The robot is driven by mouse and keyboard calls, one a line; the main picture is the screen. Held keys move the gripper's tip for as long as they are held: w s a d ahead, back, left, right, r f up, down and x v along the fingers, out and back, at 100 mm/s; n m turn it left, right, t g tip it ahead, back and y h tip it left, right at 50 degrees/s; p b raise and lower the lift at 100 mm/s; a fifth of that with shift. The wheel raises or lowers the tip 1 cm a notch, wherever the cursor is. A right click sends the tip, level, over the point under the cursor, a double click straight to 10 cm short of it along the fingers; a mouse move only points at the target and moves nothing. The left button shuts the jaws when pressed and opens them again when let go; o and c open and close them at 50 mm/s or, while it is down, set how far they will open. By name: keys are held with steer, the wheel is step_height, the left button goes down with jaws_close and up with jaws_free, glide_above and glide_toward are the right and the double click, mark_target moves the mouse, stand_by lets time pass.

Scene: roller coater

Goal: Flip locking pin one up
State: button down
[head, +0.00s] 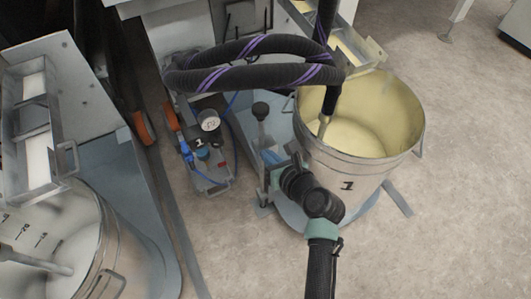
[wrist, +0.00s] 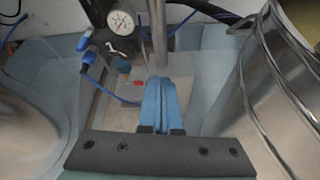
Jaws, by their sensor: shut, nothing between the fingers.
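My gripper (head: 272,157) is low beside the steel drum marked 1 (head: 345,172), on its left side. Its blue fingers are together and empty; in the wrist view the gripper (wrist: 158,82) points toward an upright grey post (wrist: 161,28). In the head view a black knob (head: 261,109) tops a short metal post just behind the fingers. I cannot tell for certain which part is locking pin one. The low part of the post and bracket is partly hidden by my gripper and arm.
A pressure gauge (head: 208,120) on a pump unit with blue hoses stands left of the fingers. A thick black hose (head: 250,75) loops above and hangs into the drum. A second drum (head: 95,255) is at lower left. Open floor (head: 450,220) lies to the right.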

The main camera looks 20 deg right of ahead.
steer(key=shift+r, duration=0.25)
step_height(320, 180, up, 6)
steer(key=p, duration=0.9)
steer(key=shift+f, duration=0.1)
steer(key=p, duration=0.4)
glide_toward(262, 134)
steer(key=s+f, duration=0.2)
steer(key=f, duration=0.1)
steer(key=shift+s+a, duration=0.2)
steer(key=shift+a, duration=0.1)
